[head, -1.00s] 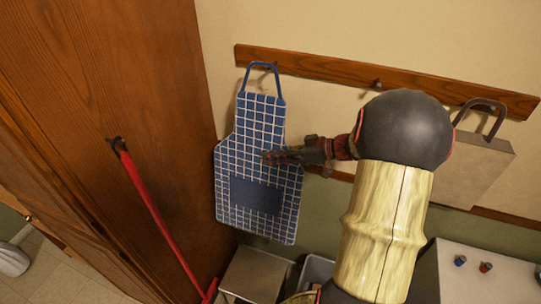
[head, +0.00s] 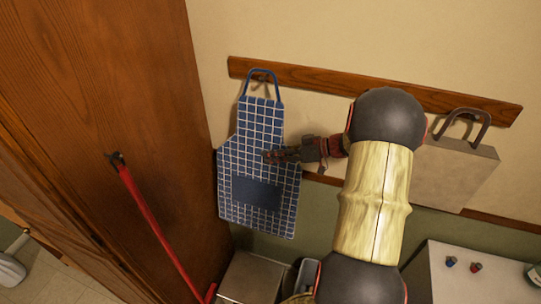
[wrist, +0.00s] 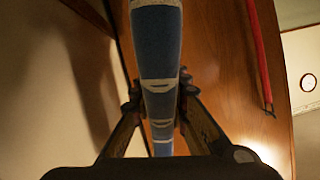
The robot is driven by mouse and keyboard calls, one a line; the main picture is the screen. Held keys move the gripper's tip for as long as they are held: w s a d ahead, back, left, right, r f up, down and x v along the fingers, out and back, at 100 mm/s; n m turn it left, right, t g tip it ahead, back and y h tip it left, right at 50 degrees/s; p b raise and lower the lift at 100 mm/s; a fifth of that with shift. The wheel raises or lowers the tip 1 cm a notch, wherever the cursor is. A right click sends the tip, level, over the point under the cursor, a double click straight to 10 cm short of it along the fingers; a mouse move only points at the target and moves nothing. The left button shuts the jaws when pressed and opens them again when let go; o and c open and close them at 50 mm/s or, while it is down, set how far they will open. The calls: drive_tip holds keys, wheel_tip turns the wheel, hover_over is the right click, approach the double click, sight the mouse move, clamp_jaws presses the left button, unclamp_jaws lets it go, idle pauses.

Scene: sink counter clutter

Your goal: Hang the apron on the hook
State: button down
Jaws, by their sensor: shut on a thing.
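The blue apron (head: 259,180) with a white grid and a plain blue pocket hangs upright near the wooden door in the head view. My gripper (head: 272,156) is shut on the apron at mid-height, toward its right side. In the wrist view the fingers (wrist: 160,100) pinch the apron, seen edge-on as a blue and white strip (wrist: 158,50). The neck loop (head: 248,80) is at the left hook (head: 262,77) on the wooden rail (head: 310,82). The loop's top is just above the hook; I cannot tell if it rests on it.
A red-handled pole (head: 155,222) hangs on the wooden door (head: 120,60), left of the apron. A metal bin (head: 252,277) stands below. A white unit (head: 475,272) with small knobs is at lower right.

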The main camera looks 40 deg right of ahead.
drive_tip(key=shift+w+d+f+b, duration=0.25)
drive_tip(key=shift+d+f+b, duration=0.35)
drive_tip(key=shift+b, duration=0.85)
drive_tip(key=shift+a+f+b, duration=0.1)
drive_tip(key=shift+f+b, duration=0.1)
drive_tip(key=shift+b, duration=0.35)
drive_tip(key=c, duration=1.6)
unclamp_jaws()
drive_tip(key=shift+c, duration=0.2)
